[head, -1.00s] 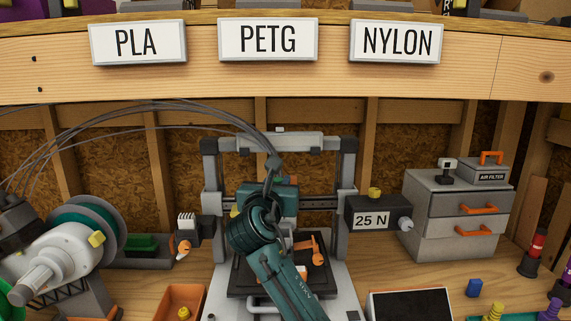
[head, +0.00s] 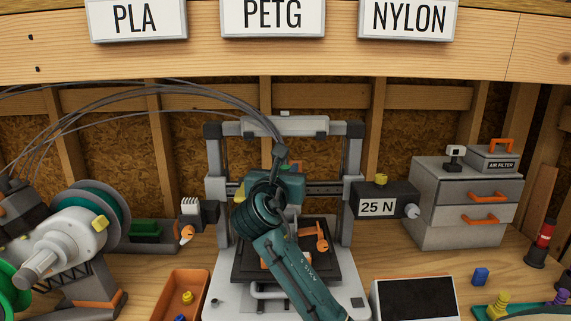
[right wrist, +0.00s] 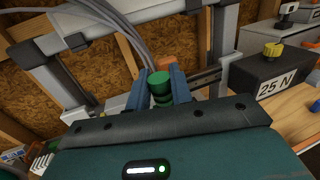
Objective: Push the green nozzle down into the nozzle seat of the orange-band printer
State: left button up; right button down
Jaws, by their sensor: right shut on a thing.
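The printer (head: 354,205) stands in the middle of the bench with its grey upright frame; it also shows in the right wrist view (right wrist: 228,45). My right arm reaches up in front of it, and my right gripper (head: 284,186) is at the height of its crossbar. In the right wrist view, the blue fingers of this gripper (right wrist: 159,84) are shut on the green nozzle (right wrist: 158,78). A small orange part (right wrist: 168,62) shows just behind the nozzle. The nozzle seat is hidden, so I cannot tell whether the nozzle touches it. My left gripper is not in view.
A dark box marked 25 N (head: 388,207) juts out at the printer's right. Grey cables (head: 190,103) arch over from the left. A spool (head: 98,205), an orange tray (head: 165,300) and grey drawers (head: 430,210) stand around.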

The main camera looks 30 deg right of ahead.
jog(key=shift+f, duration=0.8)
pick_arm(q)
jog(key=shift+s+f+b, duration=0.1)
jog(key=shift+b, duration=0.2)
pick_arm(e)
jog(key=shift+f, duration=0.55)
jog(key=shift+r+p, duration=0.1)
jog(key=shift+p, duration=0.45)
pick_arm(q)
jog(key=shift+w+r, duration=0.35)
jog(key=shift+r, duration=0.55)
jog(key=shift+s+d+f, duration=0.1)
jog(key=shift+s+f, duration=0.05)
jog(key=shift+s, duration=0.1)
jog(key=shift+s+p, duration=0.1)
jog(key=shift+p, duration=0.2)
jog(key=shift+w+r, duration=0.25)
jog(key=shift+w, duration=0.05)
